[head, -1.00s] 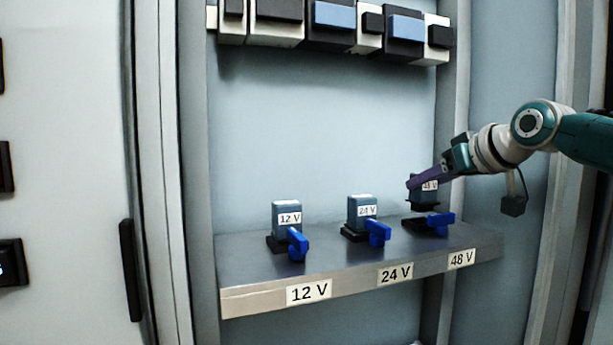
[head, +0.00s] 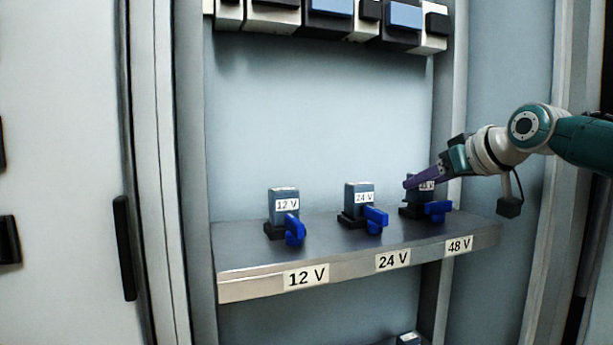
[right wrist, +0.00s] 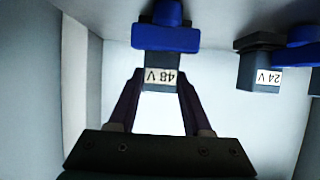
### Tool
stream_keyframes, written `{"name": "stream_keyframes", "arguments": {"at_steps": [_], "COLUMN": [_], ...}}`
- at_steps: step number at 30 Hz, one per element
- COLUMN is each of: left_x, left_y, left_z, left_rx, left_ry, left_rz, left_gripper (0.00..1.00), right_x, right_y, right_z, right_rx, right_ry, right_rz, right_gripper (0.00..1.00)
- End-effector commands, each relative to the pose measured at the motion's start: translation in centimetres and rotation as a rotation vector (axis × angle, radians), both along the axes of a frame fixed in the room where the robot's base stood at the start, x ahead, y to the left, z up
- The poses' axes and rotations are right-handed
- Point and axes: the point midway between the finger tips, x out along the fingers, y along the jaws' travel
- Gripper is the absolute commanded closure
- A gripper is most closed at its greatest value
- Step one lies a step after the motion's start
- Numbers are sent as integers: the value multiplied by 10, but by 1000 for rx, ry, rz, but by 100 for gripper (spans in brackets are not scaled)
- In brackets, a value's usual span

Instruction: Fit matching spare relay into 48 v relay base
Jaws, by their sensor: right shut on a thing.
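My right gripper (head: 420,181) is shut on a grey relay (head: 425,195) at the 48 V place of the shelf. The right wrist view shows this relay (right wrist: 161,62) between both fingers (right wrist: 160,82), its label reading 48 V upside down. The relay is upright at the dark 48 V base (head: 411,212), with no clear gap between them; whether it is fully seated I cannot tell. A blue lever (head: 438,208) is in front of that base, also seen in the wrist view (right wrist: 166,38). My left gripper is not in view.
The 12 V relay (head: 283,207) and 24 V relay (head: 359,197) stand in their bases to the left, each with a blue lever. The metal shelf (head: 330,258) carries voltage labels. Cabinet modules (head: 330,20) hang above. Part of another relay (head: 408,340) shows below.

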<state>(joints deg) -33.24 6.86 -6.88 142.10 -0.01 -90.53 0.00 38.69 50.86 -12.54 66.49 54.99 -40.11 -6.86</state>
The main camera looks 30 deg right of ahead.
Motion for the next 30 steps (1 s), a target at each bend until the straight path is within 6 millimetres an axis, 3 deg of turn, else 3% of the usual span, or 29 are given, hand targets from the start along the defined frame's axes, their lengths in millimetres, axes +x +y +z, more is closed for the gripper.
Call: {"name": "stream_keyframes", "arguments": {"at_steps": [5,6,14,23,30], "left_x": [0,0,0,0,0], "left_y": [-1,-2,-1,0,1], "left_z": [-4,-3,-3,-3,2], "left_rx": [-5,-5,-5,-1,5], "left_ry": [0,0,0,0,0], "left_rz": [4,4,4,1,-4], "left_gripper": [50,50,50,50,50], "right_x": [0,0,0,-1,-19], "right_y": [0,0,0,0,1], "right_z": [-6,-5,-5,-5,4], "right_rx": [0,0,0,0,-6], "right_ry": [-1,-2,-1,0,2], "right_rz": [0,0,0,0,1], "right_gripper": [100,47,18,16,16]}}
